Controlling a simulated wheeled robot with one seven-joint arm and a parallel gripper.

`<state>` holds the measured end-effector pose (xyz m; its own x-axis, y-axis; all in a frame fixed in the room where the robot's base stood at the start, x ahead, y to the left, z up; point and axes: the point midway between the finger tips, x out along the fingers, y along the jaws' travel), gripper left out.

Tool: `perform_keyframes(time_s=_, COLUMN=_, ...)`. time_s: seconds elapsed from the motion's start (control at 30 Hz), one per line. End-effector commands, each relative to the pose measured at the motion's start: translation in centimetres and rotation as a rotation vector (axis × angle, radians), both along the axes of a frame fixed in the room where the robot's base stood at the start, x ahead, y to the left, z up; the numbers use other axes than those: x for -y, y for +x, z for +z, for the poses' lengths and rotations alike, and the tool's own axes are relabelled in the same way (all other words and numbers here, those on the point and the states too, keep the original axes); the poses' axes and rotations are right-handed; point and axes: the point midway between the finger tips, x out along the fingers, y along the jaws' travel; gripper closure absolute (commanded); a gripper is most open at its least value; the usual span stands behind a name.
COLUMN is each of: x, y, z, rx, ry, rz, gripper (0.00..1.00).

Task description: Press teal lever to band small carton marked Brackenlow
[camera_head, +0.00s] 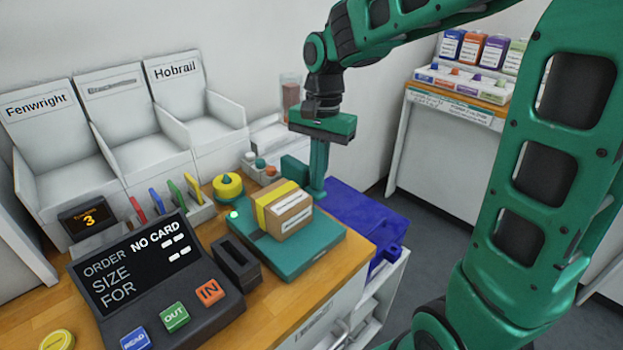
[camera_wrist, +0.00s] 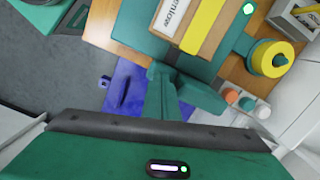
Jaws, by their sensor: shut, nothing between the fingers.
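A small brown carton (camera_head: 283,212) with a yellow band across it sits on the teal banding platform (camera_head: 300,255). Its white label is too small to read in the head view; in the wrist view the carton (camera_wrist: 180,35) shows only part of a word. A teal piece (camera_head: 295,171), which looks like the lever, stands behind the carton; it also shows in the wrist view (camera_wrist: 201,97). My gripper (camera_head: 317,187) is shut and empty, pointing down just behind the carton, beside that piece. I cannot tell whether they touch. The wrist view shows its fingers (camera_wrist: 160,75) too.
A yellow roll (camera_head: 228,187) and a lit green lamp (camera_head: 233,215) are at the platform's left. A dark console (camera_head: 150,270) reads NO CARD. White bins marked Fenwright (camera_head: 35,105) and Hobrail (camera_head: 174,70) stand behind. A blue crate (camera_head: 360,215) lies right of the platform.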

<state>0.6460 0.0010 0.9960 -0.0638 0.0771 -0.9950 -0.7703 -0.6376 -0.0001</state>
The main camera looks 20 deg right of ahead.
Motion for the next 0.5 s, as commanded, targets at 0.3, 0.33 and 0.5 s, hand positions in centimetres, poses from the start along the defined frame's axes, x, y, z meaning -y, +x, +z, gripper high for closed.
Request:
perform_keyframes(time_s=0.3, x=2.3, y=1.9, z=0.9, rx=0.0, ry=0.0, rz=-0.004, gripper=1.0)
perform_keyframes(time_s=0.33, x=2.4, y=1.9, z=1.0, rx=-0.002, ry=0.0, rz=-0.004, gripper=1.0)
perform_keyframes(time_s=0.5, x=2.3, y=1.9, z=1.0, rx=-0.002, ry=0.0, rz=-0.002, gripper=1.0)
